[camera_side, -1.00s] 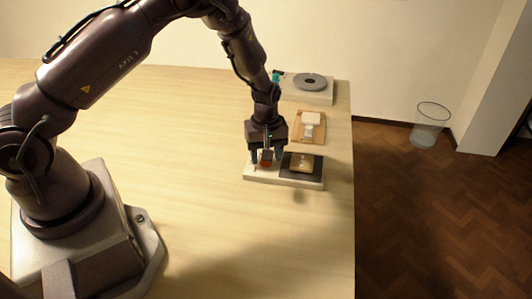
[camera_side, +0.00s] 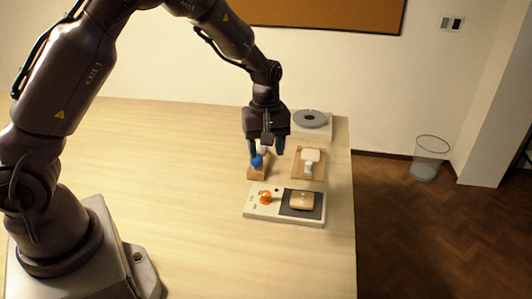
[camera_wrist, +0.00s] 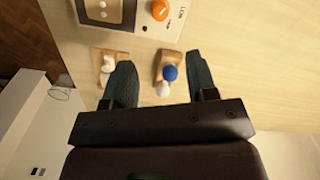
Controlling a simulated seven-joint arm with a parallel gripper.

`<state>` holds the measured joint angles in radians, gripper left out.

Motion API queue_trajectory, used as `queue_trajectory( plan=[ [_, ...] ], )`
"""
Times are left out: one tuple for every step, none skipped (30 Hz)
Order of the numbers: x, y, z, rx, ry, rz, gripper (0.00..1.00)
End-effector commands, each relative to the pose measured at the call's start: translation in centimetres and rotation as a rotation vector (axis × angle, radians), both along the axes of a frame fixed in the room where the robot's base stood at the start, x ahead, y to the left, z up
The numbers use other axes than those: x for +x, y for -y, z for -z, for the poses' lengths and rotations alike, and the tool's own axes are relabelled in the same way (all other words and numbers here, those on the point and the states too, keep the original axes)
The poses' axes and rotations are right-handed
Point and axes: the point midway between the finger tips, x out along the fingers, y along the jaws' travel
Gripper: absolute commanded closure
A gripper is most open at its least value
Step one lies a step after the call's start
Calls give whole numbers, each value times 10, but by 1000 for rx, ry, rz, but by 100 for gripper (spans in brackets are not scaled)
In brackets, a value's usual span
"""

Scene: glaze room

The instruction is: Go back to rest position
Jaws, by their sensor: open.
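My gripper (camera_side: 267,152) is open and empty, its fingers pointing down. In the side view it hangs above the back of the table, over a wooden block (camera_side: 258,174) with a blue ball (camera_side: 257,161).
A wooden board (camera_side: 300,174) with a white piece (camera_side: 310,156) lies right of the gripper. A white box with a grey disc (camera_side: 310,118) stands behind. The table's right edge is close by. A clear bin (camera_side: 430,157) stands on the floor. The table's left and front are clear.

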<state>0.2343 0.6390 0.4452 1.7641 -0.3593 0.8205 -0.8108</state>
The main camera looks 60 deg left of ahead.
Motion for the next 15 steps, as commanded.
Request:
queue_trajectory(
  plan=[
    [0,0,0,0,0,0,48],
    [0,0,0,0,0,0,48],
    [0,0,0,0,0,0,48],
    [0,0,0,0,0,0,48],
    [0,0,0,0,0,2,48],
    [0,0,0,0,0,9,48],
    [0,0,0,0,0,19,48],
    [0,0,0,0,-1,36,48],
    [-1,0,1,2,-6,68,48],
    [-5,-1,2,4,-18,99,48],
    [-11,-1,6,3,-38,139,48],
    [-21,2,8,-2,-64,207,48],
    [-29,6,4,-13,-71,264,48],
    [-36,9,-2,-22,-71,317,48],
    [-43,13,-10,-35,-66,375,48]
  ],
)
